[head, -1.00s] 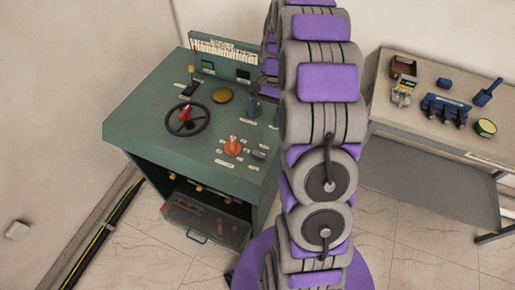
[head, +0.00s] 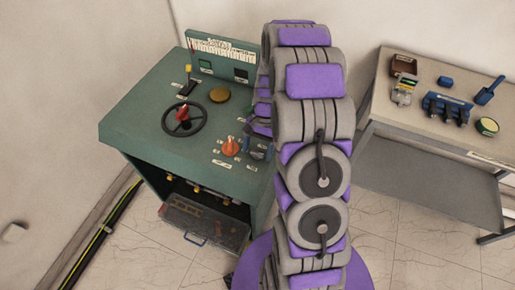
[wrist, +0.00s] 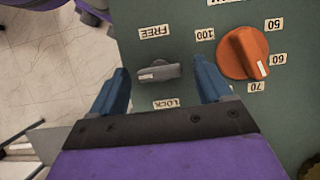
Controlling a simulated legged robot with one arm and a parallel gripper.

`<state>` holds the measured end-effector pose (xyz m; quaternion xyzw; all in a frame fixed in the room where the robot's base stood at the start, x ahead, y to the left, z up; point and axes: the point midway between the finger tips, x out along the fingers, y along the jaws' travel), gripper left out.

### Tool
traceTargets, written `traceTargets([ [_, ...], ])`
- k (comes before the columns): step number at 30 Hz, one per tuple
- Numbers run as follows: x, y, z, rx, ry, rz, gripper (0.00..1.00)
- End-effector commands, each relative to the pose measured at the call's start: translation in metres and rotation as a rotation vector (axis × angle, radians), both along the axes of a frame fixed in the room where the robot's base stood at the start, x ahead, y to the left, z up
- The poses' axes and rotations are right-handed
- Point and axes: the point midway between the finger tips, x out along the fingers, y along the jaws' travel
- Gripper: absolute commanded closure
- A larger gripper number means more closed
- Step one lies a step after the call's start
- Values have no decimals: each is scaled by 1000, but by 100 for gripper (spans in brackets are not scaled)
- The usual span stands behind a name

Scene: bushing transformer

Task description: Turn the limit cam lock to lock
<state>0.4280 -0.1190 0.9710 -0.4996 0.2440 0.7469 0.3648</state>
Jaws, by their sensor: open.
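The limit cam lock is a small grey knob (wrist: 160,72) on the green panel in the wrist view. It lies nearly crosswise, its white mark at the left end, between the FREE label (wrist: 155,32) and the LOCK label (wrist: 166,103), which both read upside down. My gripper (wrist: 164,78) is open, with one blue finger on each side of the knob and visible gaps between. In the head view my gripper (head: 258,147) is over the right front of the console (head: 130,130) and largely hides the knob.
An orange dial (wrist: 244,54) sits close beside the right finger in the wrist view. A black handwheel (head: 184,121) and a yellow-brown round button (head: 219,95) are further left on the console. A side table (head: 430,105) with several tools stands at right.

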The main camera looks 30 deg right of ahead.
Motion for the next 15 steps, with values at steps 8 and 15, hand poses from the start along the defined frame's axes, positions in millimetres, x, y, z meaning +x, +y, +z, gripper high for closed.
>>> traceTargets([
  [8,0,0,0,0,1,0,34],
  [15,0,1,0,0,1,0,57],
])
